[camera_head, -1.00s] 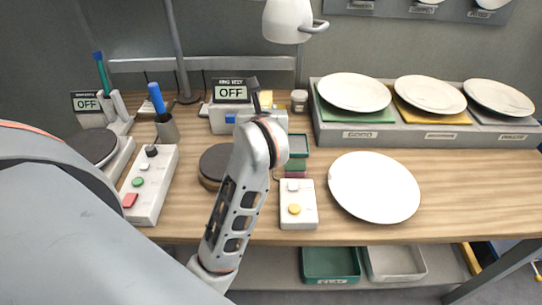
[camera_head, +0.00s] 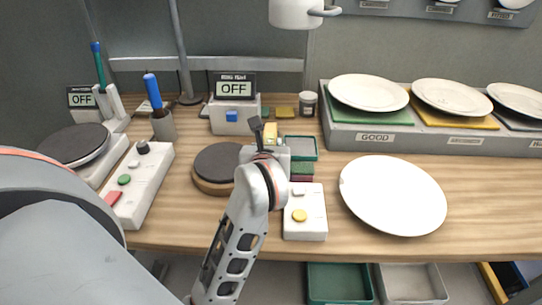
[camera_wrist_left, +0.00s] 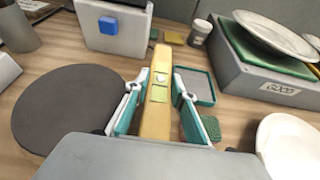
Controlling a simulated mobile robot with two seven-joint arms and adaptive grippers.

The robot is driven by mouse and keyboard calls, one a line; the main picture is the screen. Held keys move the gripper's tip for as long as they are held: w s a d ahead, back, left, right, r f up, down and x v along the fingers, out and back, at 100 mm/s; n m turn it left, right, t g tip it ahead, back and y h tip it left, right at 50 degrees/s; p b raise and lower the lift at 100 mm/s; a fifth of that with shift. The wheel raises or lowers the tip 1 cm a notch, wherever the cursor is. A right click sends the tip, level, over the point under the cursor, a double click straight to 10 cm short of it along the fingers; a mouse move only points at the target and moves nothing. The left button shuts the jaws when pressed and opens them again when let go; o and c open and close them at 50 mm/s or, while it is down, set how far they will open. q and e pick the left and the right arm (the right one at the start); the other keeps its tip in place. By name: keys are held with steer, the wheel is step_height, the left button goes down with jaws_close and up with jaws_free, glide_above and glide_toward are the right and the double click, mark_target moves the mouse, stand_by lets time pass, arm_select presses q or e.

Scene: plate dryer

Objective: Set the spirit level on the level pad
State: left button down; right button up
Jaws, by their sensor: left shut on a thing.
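The spirit level is a yellow bar with small pale vials (camera_wrist_left: 160,78). It shows in the left wrist view between the teal-padded fingers of my left gripper (camera_wrist_left: 157,98), which is shut on it. In the head view the level (camera_head: 271,132) is a small yellow patch above my left gripper (camera_head: 268,149), mostly hidden by the wrist. A green-rimmed grey square (camera_head: 301,148) lies just right of the gripper. Small green (camera_head: 265,112) and yellow (camera_head: 285,112) pads lie behind it. I cannot tell which of these is the level pad. My right gripper is not in view.
A round dark-topped disc (camera_head: 216,165) lies left of the gripper. A white button box (camera_head: 304,212) and a white plate (camera_head: 393,195) are at right. A display box (camera_head: 233,112) stands behind. A plate rack (camera_head: 375,138) fills the back right.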

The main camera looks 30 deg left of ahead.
arm_select(q)
step_height(320, 180, down, 3)
steer(key=shift+b, duration=0.65)
steer(key=shift+r, duration=0.3)
steer(key=shift+f, duration=0.25)
steer(key=c, duration=2)
jaws_free()
